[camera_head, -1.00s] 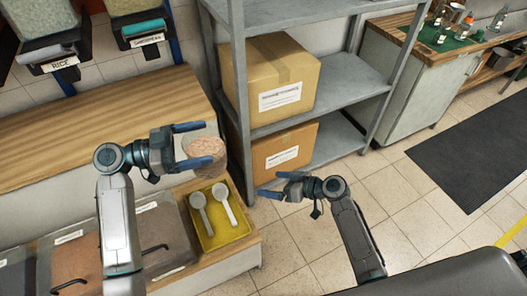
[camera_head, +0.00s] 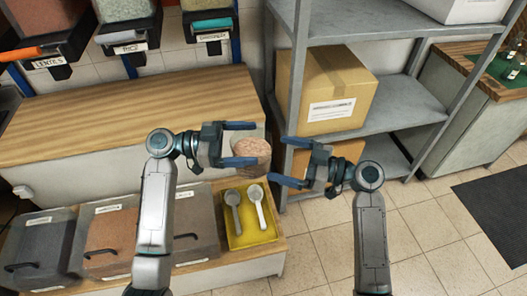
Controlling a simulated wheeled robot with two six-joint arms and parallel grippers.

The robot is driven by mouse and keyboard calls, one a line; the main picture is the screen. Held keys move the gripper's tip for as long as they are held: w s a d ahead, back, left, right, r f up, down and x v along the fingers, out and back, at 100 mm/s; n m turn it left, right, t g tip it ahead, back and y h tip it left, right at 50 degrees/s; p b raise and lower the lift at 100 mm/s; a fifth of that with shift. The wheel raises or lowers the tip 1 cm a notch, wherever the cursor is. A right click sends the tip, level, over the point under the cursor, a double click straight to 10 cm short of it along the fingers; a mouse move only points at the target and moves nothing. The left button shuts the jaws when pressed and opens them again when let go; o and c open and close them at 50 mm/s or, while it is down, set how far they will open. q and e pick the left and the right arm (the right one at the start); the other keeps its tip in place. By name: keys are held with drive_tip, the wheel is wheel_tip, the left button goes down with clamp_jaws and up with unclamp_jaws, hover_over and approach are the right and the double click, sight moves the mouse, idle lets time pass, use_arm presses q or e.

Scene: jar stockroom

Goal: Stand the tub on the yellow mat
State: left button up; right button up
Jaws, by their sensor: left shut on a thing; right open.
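The tub (camera_head: 252,154) is a clear, round container with pinkish contents. My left gripper (camera_head: 250,143) is shut on it, one finger on the far side and one on the near side. It is held up in front of the wooden counter's right end, roughly upright. My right gripper (camera_head: 283,162) is open and empty, just right of the tub. I cannot make out a yellow mat for certain; a yellow tray-like piece (camera_head: 236,239) lies on the low shelf below the tub, with two scoops on it.
Lidded bins (camera_head: 112,240) fill the low shelf left of the yellow piece. The wooden counter (camera_head: 110,112) is bare. A grey metal rack (camera_head: 376,119) with cardboard boxes (camera_head: 331,88) stands close on the right. The tiled floor (camera_head: 325,248) is open at front right.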

sight(260, 152)
drive_tip(key=x, duration=0.6)
drive_tip(key=shift+w+a, duration=0.1)
drive_tip(key=shift+a, duration=0.25)
drive_tip(key=shift+c, duration=0.4)
